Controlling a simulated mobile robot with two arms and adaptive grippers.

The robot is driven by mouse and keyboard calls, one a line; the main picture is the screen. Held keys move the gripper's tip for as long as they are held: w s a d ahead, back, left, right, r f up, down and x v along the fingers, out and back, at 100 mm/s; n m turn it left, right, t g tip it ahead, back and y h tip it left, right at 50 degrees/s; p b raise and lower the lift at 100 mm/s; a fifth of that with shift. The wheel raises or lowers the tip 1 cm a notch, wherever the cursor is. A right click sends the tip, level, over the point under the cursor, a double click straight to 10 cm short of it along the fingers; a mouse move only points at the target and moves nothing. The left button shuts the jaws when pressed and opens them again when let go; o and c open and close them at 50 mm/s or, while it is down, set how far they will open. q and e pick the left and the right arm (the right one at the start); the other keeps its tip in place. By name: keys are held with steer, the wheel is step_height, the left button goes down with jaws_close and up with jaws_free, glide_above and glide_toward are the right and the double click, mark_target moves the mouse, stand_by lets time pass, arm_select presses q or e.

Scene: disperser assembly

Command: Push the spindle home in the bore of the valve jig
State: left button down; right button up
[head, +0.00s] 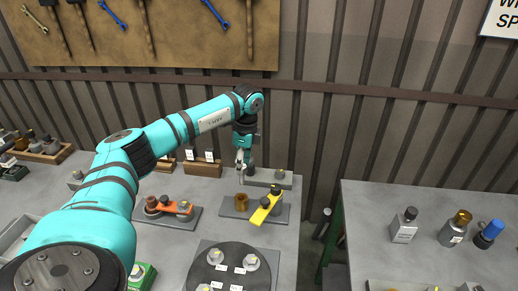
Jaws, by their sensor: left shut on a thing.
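My left gripper (243,163) points down at the back of the grey bench, above and behind a brass-brown cylinder (241,203). It is shut on a small, thin grey thing, probably the spindle, mostly hidden by the fingers. The cylinder stands upright on a dark plate (281,213), which also carries a yellow lever (265,208); this looks like the valve jig. The bore is too small to make out. The gripper is apart from the cylinder in the picture. My right gripper is out of view.
A grey block (284,182) with a knob stands behind the jig. An orange-lever fixture (169,208) is to the left, and a dark round turntable (230,271) in front. A gap separates this bench from the right table (365,215), which holds bottles.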

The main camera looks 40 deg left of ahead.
mark_target(242, 175)
arm_select(q)
steer(key=shift+w+r, duration=0.1)
steer(key=shift+w, duration=0.05)
steer(key=shift+s+r, duration=0.2)
steer(key=shift+s, duration=0.05)
steer(key=shift+s+r, duration=0.3)
steer(key=shift+s, duration=0.45)
steer(key=shift+w, duration=0.15)
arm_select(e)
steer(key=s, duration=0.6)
arm_select(q)
steer(key=shift+w+f, duration=0.1)
steer(key=shift+w, duration=0.1)
step_height(242, 175, down, 2)
steer(key=shift+b, duration=0.45)
steer(key=shift+f, duration=0.4)
steer(key=shift+f+b, duration=1)
steer(key=shift+f, duration=0.55)
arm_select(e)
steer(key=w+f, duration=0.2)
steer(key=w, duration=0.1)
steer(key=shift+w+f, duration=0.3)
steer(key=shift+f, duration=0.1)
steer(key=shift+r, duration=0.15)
arm_select(q)
steer(key=shift+p, duration=0.5)
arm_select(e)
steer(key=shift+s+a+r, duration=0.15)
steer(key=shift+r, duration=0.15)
